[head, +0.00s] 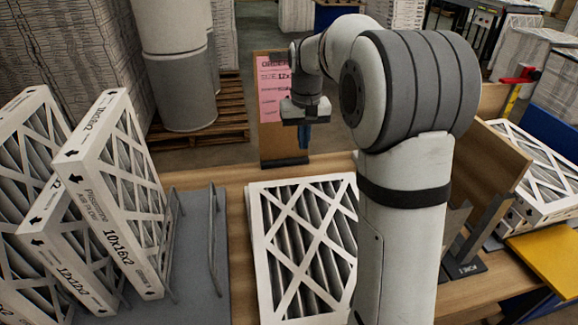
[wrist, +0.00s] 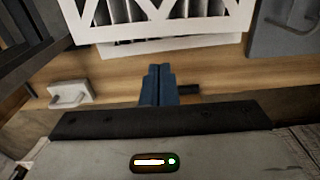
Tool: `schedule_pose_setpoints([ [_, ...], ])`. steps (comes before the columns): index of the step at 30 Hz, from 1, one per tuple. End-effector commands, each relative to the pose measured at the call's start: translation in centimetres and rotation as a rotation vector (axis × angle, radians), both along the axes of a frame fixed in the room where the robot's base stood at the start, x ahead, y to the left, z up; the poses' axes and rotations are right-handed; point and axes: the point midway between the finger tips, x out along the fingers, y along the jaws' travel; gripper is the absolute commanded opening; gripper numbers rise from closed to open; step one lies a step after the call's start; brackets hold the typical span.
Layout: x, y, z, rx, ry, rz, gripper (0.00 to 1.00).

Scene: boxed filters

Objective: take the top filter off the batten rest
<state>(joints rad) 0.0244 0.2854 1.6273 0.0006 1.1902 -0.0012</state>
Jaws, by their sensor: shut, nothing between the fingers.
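A white-framed pleated filter (head: 262,250) lies flat on the wooden table in the middle of the head view, with the edge of another white frame showing under it.
Several filters (head: 112,190) lean upright at the left beside a grey rack (head: 200,255) with metal bars. A board with a pink sheet (head: 270,92) stands behind my gripper. More stacked filters (head: 535,165) lie at the right near a wooden panel (head: 490,165). My arm covers the centre right.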

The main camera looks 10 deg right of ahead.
Motion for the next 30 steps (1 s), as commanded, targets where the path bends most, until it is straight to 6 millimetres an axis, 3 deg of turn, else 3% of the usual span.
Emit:
schedule_pose_setpoints([
  [3, 3.1, 0.1, -1.8, 0.0, 0.022, -0.004, 0.0],
  [9, 5.1, 0.1, -3.0, 0.0, 0.039, -0.007, 0.0],
  [14, 5.2, 0.0, -4.5, 0.0, 0.042, -0.008, 0.0],
  [26, 5.1, -0.1, -12.8, 0.0, 0.043, -0.009, 0.0],
  [30, 3.2, 0.0, -12.8, 0.0, 0.038, -0.009, 0.0],
])
